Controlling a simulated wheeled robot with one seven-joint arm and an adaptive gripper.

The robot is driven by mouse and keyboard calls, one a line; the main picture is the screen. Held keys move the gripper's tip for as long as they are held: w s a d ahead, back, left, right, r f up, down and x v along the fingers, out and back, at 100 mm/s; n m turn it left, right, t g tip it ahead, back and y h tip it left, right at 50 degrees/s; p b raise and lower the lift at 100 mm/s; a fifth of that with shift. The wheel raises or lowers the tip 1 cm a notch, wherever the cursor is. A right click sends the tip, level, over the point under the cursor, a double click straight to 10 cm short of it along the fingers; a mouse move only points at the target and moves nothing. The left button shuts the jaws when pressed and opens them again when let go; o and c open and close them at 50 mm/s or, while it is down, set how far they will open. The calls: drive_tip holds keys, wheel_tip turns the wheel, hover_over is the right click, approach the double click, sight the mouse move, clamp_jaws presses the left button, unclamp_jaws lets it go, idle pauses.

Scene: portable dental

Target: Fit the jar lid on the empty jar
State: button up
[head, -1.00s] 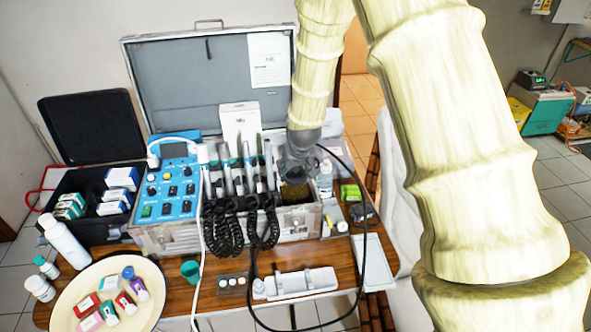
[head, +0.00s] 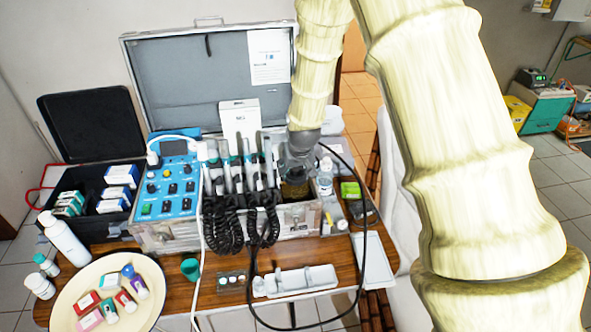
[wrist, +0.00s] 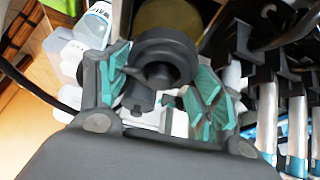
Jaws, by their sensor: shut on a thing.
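In the head view my gripper (head: 295,168) points down over the right compartment of the metal case, above the olive-brown body (head: 294,191). The lid is hidden there.
The metal case (head: 165,240) holds a blue control panel (head: 172,188) and several handpieces with black coiled hoses (head: 228,222) left of my gripper. A clear bottle (head: 325,178) stands close on the right. A white tray (head: 300,281) lies in front.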

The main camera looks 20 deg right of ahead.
drive_tip(key=shift+f, duration=0.1)
drive_tip(key=o, duration=1.1)
drive_tip(key=shift+c, duration=0.2)
drive_tip(key=d+v, duration=0.1)
drive_tip(key=v, duration=1.1)
drive_tip(key=shift+a, duration=0.45)
